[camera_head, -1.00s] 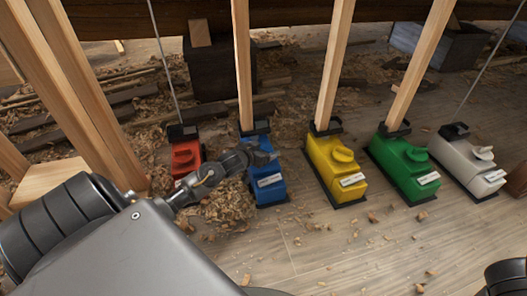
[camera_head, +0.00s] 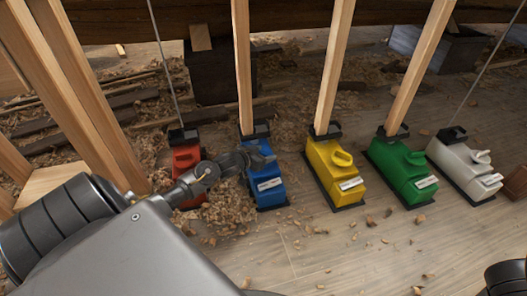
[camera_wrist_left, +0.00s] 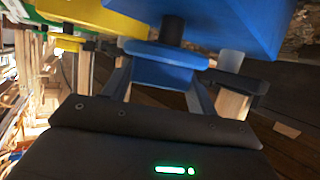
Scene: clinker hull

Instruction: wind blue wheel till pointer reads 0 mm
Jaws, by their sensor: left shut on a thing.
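The blue jack (camera_head: 268,187) stands on the floor under a wooden prop, with a white label plate (camera_head: 270,184) on its sloping front. The plate's marks and any pointer are too small to read. My left gripper (camera_head: 262,160) is at the top of the blue jack and covers its wheel in the head view. In the left wrist view the blue wheel (camera_wrist_left: 165,68) sits on a dark shaft between my left fingers, which are shut on it. My right gripper is not in view.
A red jack (camera_head: 185,158) stands close on the left, partly behind my left arm. Yellow (camera_head: 328,168), green (camera_head: 393,170) and white (camera_head: 455,163) jacks stand to the right. Slanting wooden props rise above. Shavings lie around the red and blue jacks; the front floor is mostly clear.

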